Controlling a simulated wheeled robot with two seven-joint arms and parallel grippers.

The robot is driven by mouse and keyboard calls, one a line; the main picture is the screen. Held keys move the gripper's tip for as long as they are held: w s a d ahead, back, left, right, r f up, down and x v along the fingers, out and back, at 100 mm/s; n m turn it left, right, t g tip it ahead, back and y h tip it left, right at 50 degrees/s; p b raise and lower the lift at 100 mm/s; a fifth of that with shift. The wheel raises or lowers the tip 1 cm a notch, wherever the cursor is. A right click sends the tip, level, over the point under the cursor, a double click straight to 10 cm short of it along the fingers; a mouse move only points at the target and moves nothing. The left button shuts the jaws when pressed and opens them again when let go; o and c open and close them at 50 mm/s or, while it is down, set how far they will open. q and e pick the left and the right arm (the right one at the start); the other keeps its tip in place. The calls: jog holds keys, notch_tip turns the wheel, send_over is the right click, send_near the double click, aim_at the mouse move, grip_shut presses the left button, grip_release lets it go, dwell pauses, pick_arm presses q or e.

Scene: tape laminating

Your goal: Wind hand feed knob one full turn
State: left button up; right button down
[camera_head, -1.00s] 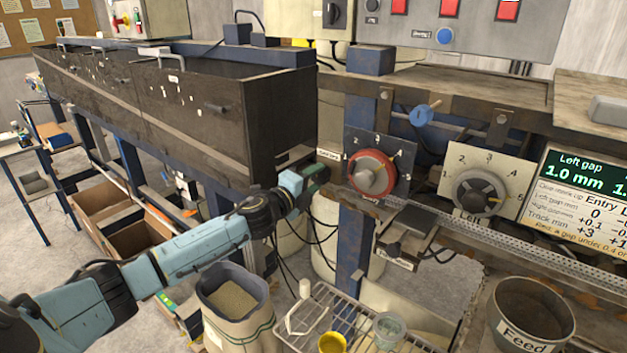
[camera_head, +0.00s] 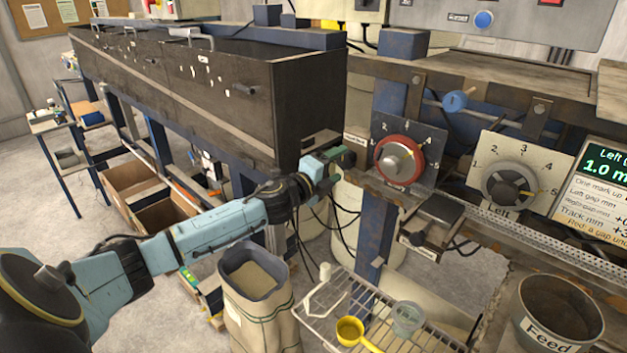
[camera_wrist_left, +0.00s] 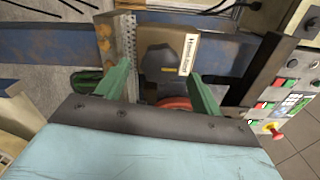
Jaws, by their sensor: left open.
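A red-ringed dial with a grey knob (camera_head: 399,160) is on a dark numbered plate on the machine's front. A small label plate (camera_head: 355,138) sits at its upper left; its words are too small to read surely. My left gripper (camera_head: 346,158), with green fingers, is just left of the dial, apparently apart from it. In the left wrist view the fingers (camera_wrist_left: 160,76) are spread and empty, with a dark rounded part (camera_wrist_left: 162,62), a label (camera_wrist_left: 188,55) and part of a red ring (camera_wrist_left: 175,103) beyond them. I cannot tell which part is the hand feed knob.
A second dial marked Left (camera_head: 508,187) and a display (camera_head: 602,190) are to the right. A blue knob (camera_head: 455,101) is above. A wire rack (camera_head: 375,315) with a yellow scoop, an open sack (camera_head: 258,300) and a Feed bucket (camera_head: 560,315) stand below.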

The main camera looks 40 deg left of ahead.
pick_arm(q)
jog(key=s+b, duration=0.2)
jog(key=s, duration=0.9)
jog(key=shift+s+a, duration=0.4)
